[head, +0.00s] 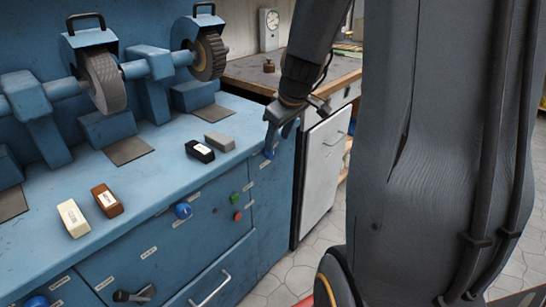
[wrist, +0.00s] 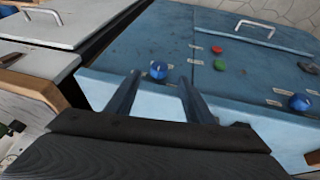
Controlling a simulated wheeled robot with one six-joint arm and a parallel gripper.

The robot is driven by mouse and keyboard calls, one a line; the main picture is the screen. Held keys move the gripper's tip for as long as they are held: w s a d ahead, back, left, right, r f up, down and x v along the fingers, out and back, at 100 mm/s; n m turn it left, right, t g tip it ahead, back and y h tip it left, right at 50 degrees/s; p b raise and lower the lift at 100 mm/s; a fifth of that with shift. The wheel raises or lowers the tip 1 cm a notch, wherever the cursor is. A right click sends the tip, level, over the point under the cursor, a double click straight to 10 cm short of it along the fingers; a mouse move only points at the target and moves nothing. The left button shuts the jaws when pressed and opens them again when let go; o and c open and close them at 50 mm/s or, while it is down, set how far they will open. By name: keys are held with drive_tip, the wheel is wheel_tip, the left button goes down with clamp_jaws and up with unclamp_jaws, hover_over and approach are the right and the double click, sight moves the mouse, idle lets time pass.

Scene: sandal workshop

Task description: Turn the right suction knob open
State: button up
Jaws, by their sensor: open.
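The right suction knob (head: 269,154) is a round blue knob on the front of the blue grinding bench, near its right end. In the wrist view the knob (wrist: 158,70) shows just beyond and between the fingertips of my gripper (wrist: 159,82). The fingers are apart, with nothing held between them. In the head view my gripper (head: 270,138) points down just above the knob, partly overlapping it. I cannot tell whether the fingers touch it. The knob's turn position is too small to read.
Another blue knob (head: 183,211), a green button (head: 234,197) and a red button (head: 237,216) sit to the left on the blue bench (head: 165,158). Several small blocks lie on its top below the wheels. A white cabinet (head: 322,160) stands to the right.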

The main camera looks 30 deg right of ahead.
sight(273, 153)
drive_tip(key=b+x, duration=0.1)
drive_tip(key=x, duration=0.6)
drive_tip(key=shift+w+d+f, duration=0.1)
drive_tip(key=shift+w+f, duration=0.05)
drive_tip(key=shift+f, duration=0.1)
drive_tip(key=c, duration=1)
